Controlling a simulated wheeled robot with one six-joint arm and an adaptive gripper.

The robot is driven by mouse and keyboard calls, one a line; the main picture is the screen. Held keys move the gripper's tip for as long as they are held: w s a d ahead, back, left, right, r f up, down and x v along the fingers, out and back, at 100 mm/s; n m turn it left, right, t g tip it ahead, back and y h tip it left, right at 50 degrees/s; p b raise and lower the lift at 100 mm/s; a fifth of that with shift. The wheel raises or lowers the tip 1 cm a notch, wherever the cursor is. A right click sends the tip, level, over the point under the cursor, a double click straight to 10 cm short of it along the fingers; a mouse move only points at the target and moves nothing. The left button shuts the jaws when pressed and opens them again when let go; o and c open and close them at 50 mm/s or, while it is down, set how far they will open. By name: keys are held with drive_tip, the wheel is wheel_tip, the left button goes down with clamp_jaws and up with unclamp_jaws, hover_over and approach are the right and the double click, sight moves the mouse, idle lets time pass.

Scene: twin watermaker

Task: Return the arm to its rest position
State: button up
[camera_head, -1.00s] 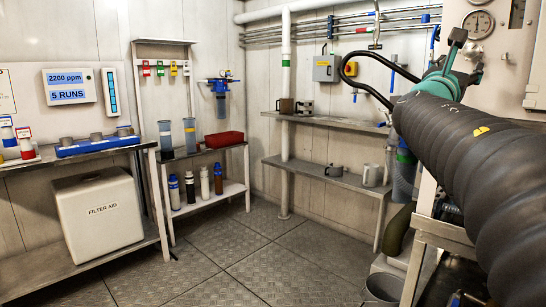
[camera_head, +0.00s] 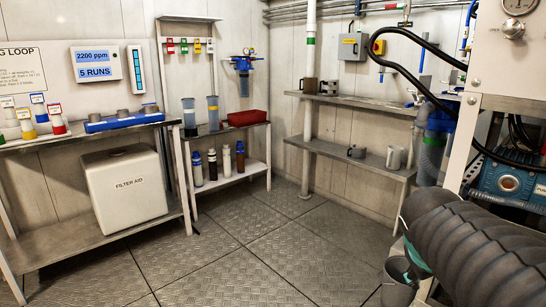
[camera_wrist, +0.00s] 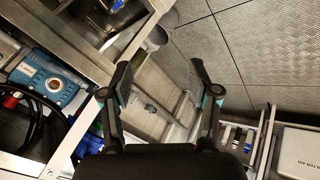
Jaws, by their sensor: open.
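My arm (camera_head: 460,250), in a dark ribbed sleeve, reaches in from the lower right of the head view. A dark rounded joint with a green-teal band shows at its far end, beside the right-hand bench. My gripper (camera_wrist: 160,68) does not show clearly in the head view. In the wrist view its two black fingers stand wide apart, open, with nothing between them. Behind them are metal frames and the floor.
A blue pump unit (camera_wrist: 48,80) and black hoses lie left in the wrist view. A grey bucket (camera_head: 398,283) stands below my arm. The filter aid box (camera_head: 127,186) sits on the left bench's lower shelf. The plated floor (camera_head: 250,250) is clear in the middle.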

drive_tip(key=s+a+f+y, duration=0.2)
drive_tip(key=s+a+f, duration=0.1)
drive_tip(key=a, duration=0.4)
drive_tip(key=s+a+f+m+y, duration=0.1)
drive_tip(key=s+a+f+y, duration=0.1)
drive_tip(key=s+a, duration=0.4)
drive_tip(key=shift+a+f+t+y, duration=0.3)
drive_tip(key=shift+a+f+y, duration=0.1)
drive_tip(key=shift+a+y, duration=0.15)
idle(2.3)
